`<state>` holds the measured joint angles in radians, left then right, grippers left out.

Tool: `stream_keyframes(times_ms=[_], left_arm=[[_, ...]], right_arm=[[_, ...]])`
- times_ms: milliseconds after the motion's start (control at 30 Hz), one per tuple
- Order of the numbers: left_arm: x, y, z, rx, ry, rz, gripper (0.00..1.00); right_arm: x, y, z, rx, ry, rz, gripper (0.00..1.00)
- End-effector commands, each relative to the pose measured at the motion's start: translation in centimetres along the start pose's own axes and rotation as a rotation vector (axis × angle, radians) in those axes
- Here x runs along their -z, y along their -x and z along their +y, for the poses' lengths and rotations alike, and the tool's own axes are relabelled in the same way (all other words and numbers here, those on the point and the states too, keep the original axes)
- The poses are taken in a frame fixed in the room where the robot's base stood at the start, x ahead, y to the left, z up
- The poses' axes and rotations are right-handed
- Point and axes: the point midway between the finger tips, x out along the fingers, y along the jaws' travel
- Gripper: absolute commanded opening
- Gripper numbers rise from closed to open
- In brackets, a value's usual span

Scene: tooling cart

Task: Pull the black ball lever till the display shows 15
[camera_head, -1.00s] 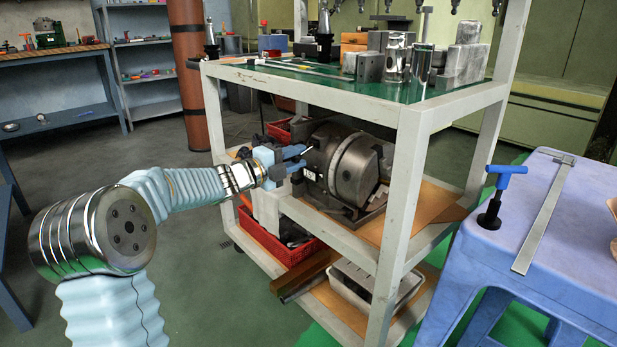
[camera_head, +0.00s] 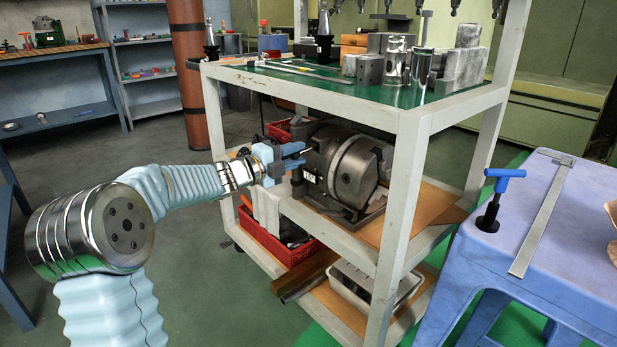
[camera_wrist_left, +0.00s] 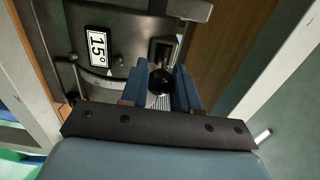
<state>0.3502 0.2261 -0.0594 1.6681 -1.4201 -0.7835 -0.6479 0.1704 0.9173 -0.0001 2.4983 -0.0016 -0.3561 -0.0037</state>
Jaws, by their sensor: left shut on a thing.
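The indexing unit (camera_head: 352,172) with its large round grey chuck sits on the cart's middle shelf. The display (camera_wrist_left: 97,47) on its side reads 15° in the left wrist view; in the head view it is a tiny pale plate (camera_head: 310,177). The black ball (camera_wrist_left: 160,82) of the lever lies between the blue fingers of my left gripper (camera_wrist_left: 160,76), which is shut on it. In the head view my left gripper (camera_head: 290,157) is at the left side of the unit, its fingers partly hiding the lever. My right gripper is out of view.
The cart's pale post (camera_head: 403,215) stands right of the unit, and its green top (camera_head: 330,88) carries metal parts above. A red bin (camera_head: 285,250) is below. A blue table (camera_head: 570,240) with a blue-handled tool (camera_head: 497,195) is at right.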

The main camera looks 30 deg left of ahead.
Motion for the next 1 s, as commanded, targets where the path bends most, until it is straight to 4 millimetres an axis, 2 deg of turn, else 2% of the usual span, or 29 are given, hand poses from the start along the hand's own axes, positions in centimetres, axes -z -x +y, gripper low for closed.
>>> stream_keyframes(times_ms=[33,133,433,700,1000], left_arm=[[0.0,0.0,-0.9,0.004,-0.002,0.001,0.00],[0.0,0.0,-1.6,0.005,-0.002,0.000,0.00],[0.0,0.0,-1.6,0.005,-0.002,0.001,0.00],[0.0,-0.4,-3.2,0.006,-0.002,0.000,0.00],[0.0,-0.4,-3.1,0.011,-0.003,0.000,0.00]], right_arm=[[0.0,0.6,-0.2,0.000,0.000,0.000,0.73],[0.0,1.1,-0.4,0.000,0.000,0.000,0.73],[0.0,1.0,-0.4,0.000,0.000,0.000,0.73],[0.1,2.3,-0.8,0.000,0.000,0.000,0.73],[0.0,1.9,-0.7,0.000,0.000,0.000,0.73]])
